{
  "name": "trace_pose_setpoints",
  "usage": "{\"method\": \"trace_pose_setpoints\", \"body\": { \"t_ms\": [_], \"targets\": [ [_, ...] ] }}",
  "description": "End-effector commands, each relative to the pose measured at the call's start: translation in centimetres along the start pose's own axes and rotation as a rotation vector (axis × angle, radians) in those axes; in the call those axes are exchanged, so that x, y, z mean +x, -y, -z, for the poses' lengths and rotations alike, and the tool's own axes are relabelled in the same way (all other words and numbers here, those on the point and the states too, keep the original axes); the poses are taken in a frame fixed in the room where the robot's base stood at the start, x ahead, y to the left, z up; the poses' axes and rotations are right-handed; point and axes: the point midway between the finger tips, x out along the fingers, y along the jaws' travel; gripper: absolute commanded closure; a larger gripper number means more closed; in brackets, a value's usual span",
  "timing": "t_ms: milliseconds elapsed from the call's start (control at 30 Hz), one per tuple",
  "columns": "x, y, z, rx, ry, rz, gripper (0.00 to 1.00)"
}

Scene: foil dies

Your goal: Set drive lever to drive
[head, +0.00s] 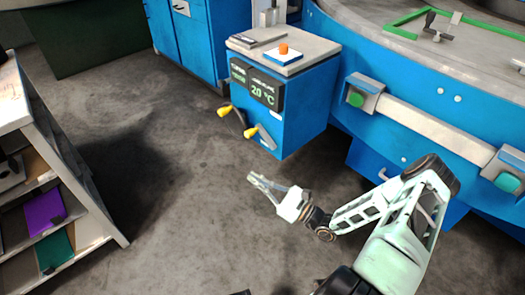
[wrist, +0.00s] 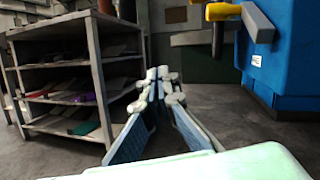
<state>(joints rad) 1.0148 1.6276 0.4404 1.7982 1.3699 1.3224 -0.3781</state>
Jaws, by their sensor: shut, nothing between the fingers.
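Two levers with grey arms and yellow handles are on the front of a blue cabinet (head: 296,115). The left lever (head: 224,112) and the right lever (head: 250,132) sit below a dark display panel. I cannot tell which is the drive lever.
The display panel (head: 257,84) reads 20 °C. A large blue machine (head: 420,110) with green buttons stands at the right. A shelf rack (head: 82,195) with coloured folders stands at the left. The floor between is clear.

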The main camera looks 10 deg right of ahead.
Motion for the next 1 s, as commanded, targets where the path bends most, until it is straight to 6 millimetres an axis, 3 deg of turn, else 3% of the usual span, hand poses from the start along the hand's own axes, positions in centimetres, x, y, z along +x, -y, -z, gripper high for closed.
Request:
{"method": "trace_pose_setpoints", "body": {
  "t_ms": [100,233,667,833,1000],
  "targets": [
    [-1.1,3.0,1.3,0.075,0.015,0.158,1.00],
    [-1.8,4.7,1.8,0.118,0.026,0.245,1.00],
    [-1.9,5.2,1.9,0.130,0.028,0.268,1.00],
    [-0.6,5.5,2.0,0.129,0.028,0.267,1.00],
    [2.5,6.3,2.0,0.129,0.029,0.264,1.00]
  ]
}}
